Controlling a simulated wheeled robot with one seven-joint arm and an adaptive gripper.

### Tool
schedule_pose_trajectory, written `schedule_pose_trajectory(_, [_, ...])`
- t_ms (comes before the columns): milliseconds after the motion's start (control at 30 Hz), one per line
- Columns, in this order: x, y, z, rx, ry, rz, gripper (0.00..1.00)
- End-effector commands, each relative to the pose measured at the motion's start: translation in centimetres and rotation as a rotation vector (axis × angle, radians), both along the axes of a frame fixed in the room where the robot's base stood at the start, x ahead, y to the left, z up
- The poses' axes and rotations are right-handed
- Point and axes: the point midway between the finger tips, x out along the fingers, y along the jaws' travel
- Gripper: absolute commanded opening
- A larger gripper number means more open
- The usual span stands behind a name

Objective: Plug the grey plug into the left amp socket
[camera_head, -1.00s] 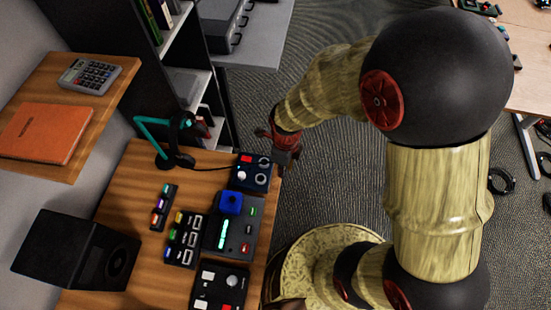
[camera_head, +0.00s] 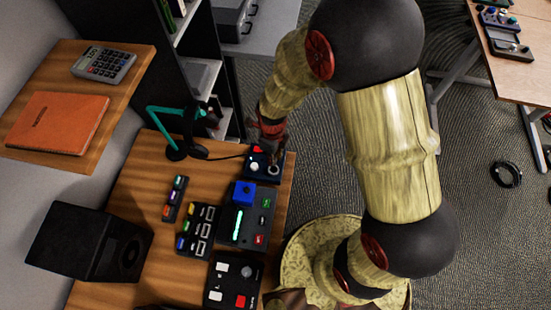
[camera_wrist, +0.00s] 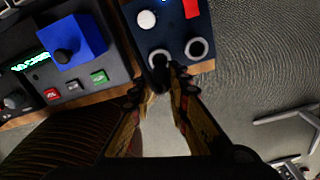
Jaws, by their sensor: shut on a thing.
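The amp (camera_head: 265,168) is a dark blue box at the right edge of the desk. It has a red patch, a white knob and two ringed sockets on top. In the wrist view the amp (camera_wrist: 180,25) is at the top. The left amp socket (camera_wrist: 160,54) is just ahead of my fingertips, and the right socket (camera_wrist: 197,48) is clear. My gripper (camera_head: 271,143) is low over the amp, shut on the grey plug (camera_wrist: 160,71), which looks dark and is mostly hidden between the fingers. I cannot tell whether the plug's tip is inside the left socket.
A teal stand with black headphones (camera_head: 181,153) is left of the amp, with a dark cable running toward it. A black device with a blue block (camera_head: 243,192) sits in front of the amp. Several button boxes, a speaker (camera_head: 85,245) and shelves surround it. The floor lies right.

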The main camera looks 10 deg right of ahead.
Motion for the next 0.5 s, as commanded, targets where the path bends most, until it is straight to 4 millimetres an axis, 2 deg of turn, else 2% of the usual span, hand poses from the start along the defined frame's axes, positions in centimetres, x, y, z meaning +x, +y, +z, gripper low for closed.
schedule_pose_trajectory(500, [-0.1,0.0,-4.0,0.0,0.001,0.001,0.0])
